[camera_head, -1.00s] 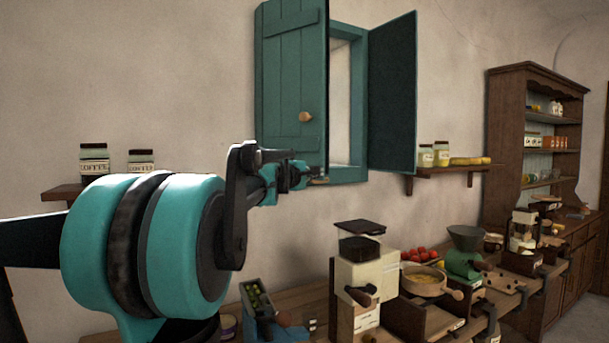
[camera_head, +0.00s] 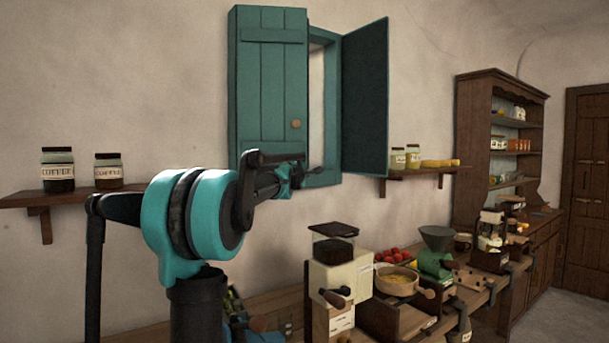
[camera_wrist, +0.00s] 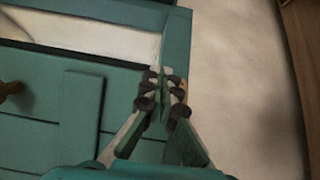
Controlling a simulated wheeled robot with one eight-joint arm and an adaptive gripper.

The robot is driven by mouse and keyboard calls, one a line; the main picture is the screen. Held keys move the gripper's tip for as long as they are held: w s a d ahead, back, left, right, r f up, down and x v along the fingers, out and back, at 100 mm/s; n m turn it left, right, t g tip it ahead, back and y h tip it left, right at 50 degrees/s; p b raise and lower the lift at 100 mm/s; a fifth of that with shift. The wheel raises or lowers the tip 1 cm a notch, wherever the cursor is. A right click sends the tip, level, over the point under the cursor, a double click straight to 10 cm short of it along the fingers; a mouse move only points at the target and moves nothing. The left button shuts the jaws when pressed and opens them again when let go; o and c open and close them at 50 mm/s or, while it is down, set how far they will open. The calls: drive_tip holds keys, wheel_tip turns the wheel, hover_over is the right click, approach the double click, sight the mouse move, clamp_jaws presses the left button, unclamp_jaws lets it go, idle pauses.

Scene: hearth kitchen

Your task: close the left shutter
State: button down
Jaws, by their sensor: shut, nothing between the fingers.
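The left shutter (camera_head: 268,85) is a teal plank panel with a small round wooden knob (camera_head: 296,124) near its right edge. It stands partly open, with a narrow bright strip of window opening (camera_head: 316,95) to its right. In the wrist view the shutter (camera_wrist: 50,125) fills the lower left, with the knob (camera_wrist: 10,88) at the left edge. My gripper (camera_head: 317,171) is shut and empty by the shutter's lower right corner, in front of the window's lower frame. In the wrist view its fingertips (camera_wrist: 162,75) overlap the teal frame (camera_wrist: 175,40); I cannot tell whether they touch anything.
The right shutter (camera_head: 365,97) stands wide open, jutting out. A shelf with coffee jars (camera_head: 58,170) is at left, another shelf (camera_head: 425,172) at right. Below is a crowded counter with a coffee grinder (camera_head: 335,270) and a bowl (camera_head: 396,281).

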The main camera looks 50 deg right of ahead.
drive_tip(key=w+d+n+t+y, duration=0.3)
drive_tip(key=w+d+n+t, duration=0.1)
drive_tip(key=w+d, duration=0.3)
drive_tip(key=w+t, duration=0.1)
drive_tip(key=w, duration=0.1)
drive_tip(key=shift+w+d, duration=0.3)
drive_tip(key=shift+d, duration=0.1)
drive_tip(key=shift+w+r, duration=0.1)
